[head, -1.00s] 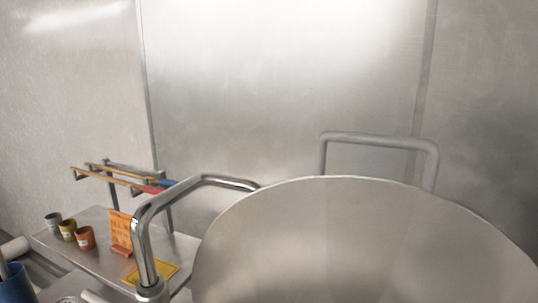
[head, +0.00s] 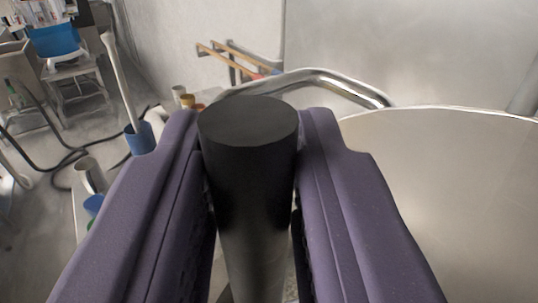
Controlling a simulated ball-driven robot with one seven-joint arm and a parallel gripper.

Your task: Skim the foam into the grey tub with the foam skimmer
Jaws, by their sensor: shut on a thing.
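My gripper (head: 250,135), with two purple fingers, fills the lower middle of the head view. It is shut on a thick black handle (head: 247,175) that runs into a grey metal shaft below. I take it to be the handle of the foam skimmer; its working end is hidden. A large pale metal vessel (head: 455,180) stands to the right, beside the right finger. Its inside shows only in part, and I see no foam. I cannot make out the grey tub.
A curved chrome pipe (head: 340,82) rises behind the handle, close to the vessel's rim. A rack with wooden-handled tools (head: 230,60) and small cups (head: 187,100) is at the back. A blue container (head: 141,138) holding a long pale tool stands left. Black hoses (head: 75,155) lie on the floor.

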